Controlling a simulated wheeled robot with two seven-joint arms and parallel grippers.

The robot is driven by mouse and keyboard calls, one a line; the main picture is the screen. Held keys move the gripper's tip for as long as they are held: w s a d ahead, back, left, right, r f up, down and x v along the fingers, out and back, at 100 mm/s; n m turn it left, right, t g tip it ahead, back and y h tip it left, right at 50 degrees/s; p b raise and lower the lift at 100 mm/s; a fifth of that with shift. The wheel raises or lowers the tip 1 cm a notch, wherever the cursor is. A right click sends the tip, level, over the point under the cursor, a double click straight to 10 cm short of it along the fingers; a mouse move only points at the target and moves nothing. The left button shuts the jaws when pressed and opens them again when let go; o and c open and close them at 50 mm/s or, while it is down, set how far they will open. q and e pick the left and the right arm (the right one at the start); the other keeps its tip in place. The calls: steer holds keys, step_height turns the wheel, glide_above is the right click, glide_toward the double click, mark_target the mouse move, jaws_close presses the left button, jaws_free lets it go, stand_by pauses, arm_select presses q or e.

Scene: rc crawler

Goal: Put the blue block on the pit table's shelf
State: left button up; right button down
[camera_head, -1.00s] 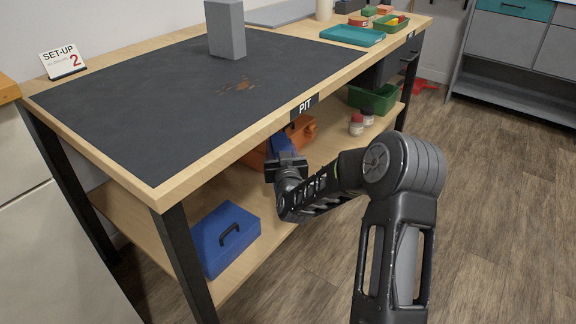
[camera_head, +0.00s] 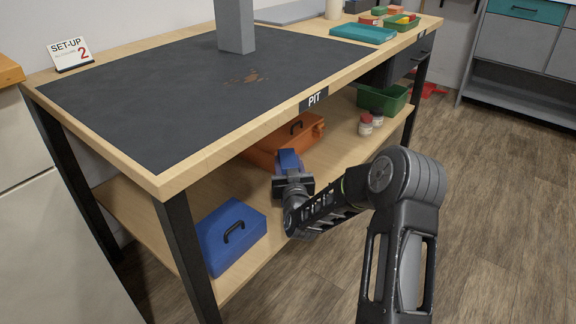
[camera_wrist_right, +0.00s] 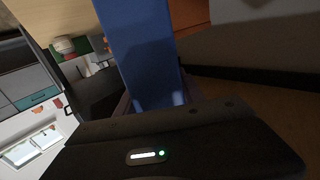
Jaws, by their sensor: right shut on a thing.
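The blue block (camera_head: 288,160) is held in my right gripper (camera_head: 290,176), which is shut on it. The block also fills the upper middle of the right wrist view (camera_wrist_right: 142,45). The pit table (camera_head: 160,182) has a wooden lower shelf (camera_head: 318,165) under its dark top. The gripper and block are at the shelf's open front, below the table's edge and in front of an orange toolbox. I cannot tell whether the block touches the shelf. My left gripper is not in view.
On the shelf stand a blue toolbox (camera_head: 230,236), the orange toolbox (camera_head: 284,143), small jars (camera_head: 366,124) and a green bin (camera_head: 383,99). A grey block (camera_head: 235,25) stands on the tabletop. Shelf space between the two toolboxes looks clear.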

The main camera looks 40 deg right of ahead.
steer(key=c, duration=0.7)
jaws_free()
steer(key=shift+f, duration=0.1)
steer(key=shift+s+a+r, duration=0.1)
steer(key=shift+s+r, duration=0.1)
steer(key=v, duration=1.1)
steer(key=shift+s+a+f+p, duration=0.1)
steer(key=shift+s+a+p, duration=0.05)
steer(key=shift+s+p, duration=0.15)
